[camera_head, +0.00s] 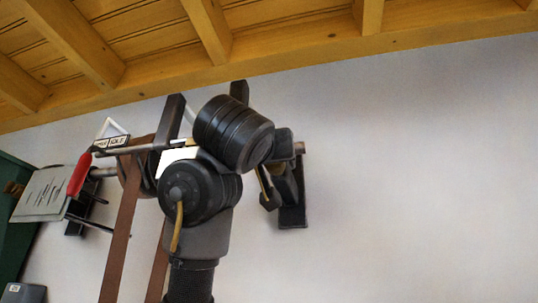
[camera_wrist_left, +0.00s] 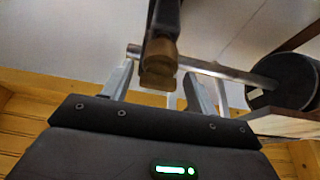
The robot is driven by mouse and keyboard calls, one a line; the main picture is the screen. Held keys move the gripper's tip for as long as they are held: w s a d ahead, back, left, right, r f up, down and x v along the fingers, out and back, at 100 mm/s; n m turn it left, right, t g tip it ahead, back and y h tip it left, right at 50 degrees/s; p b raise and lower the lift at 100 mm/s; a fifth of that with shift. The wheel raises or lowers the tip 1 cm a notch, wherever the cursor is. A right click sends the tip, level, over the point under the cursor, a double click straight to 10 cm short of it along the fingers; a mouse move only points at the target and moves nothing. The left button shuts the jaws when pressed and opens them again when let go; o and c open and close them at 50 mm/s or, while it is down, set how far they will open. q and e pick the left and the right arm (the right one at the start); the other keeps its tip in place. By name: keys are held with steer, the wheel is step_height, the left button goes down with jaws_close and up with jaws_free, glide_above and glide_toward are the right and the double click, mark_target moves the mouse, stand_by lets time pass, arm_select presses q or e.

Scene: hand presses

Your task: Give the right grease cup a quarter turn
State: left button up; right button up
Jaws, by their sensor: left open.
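In the left wrist view a brass-brown stepped grease cup (camera_wrist_left: 158,64) hangs under a dark bracket. My left gripper (camera_wrist_left: 160,82) is open, with its pale fingers on either side of the cup's lower end. I cannot tell whether they touch it, or whether this is the right cup. In the head view my black left arm covers the middle of the press, and the gripper is mostly hidden behind its round joints. A small brass piece (camera_head: 266,188) shows just right of the arm, beside a dark bracket (camera_head: 291,205). My right gripper is in neither view.
Brown uprights (camera_head: 124,225) stand left of the arm. In the wrist view a metal rod (camera_wrist_left: 215,69) runs behind the cup. The pale area at the head view's right is clear.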

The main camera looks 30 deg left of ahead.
arm_select(q)
steer(key=shift+w+d+f, duration=0.1)
steer(key=shift+w, duration=0.15)
steer(key=shift+c, duration=0.2)
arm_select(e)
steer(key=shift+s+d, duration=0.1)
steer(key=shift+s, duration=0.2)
